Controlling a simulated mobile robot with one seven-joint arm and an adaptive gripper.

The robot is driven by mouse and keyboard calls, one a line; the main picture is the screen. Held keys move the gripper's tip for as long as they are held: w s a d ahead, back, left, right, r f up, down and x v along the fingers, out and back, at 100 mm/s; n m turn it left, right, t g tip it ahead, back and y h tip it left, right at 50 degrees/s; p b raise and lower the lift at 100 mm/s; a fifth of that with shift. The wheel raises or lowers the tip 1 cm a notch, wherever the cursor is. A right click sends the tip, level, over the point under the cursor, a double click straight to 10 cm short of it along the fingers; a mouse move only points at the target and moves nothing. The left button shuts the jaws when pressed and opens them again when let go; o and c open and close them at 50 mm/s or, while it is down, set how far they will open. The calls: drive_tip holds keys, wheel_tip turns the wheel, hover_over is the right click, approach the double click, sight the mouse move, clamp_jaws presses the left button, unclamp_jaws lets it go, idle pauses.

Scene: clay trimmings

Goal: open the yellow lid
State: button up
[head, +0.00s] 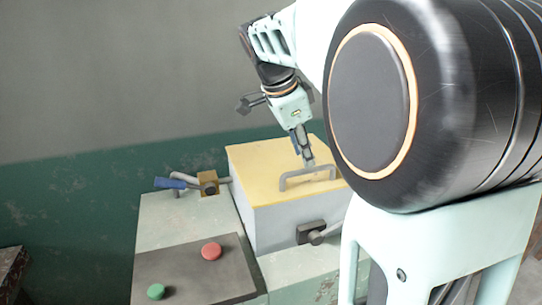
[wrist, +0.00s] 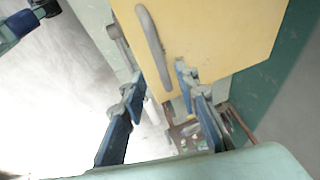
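The yellow lid (head: 265,170) lies flat on top of a pale box (head: 282,222). A grey bar handle (head: 308,173) stands on the lid. In the wrist view the lid (wrist: 225,35) fills the upper middle, with the handle (wrist: 152,45) near its left edge. My gripper (head: 307,160) is just above the handle, pointing down. In the wrist view my gripper (wrist: 160,78) has its two blue-grey fingers apart, with nothing held. The handle's lower end shows between the fingertips; I cannot tell whether they touch it.
A blue-handled lever (head: 172,183) on a brass block stands left of the box. A grey latch lever (head: 315,235) is on the box's front. A dark panel carries a red button (head: 211,251) and a green button (head: 156,291). My arm covers the right side.

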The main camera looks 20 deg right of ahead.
drive_tip(key=x, duration=0.5)
clamp_jaws()
drive_tip(key=shift+r, duration=0.1)
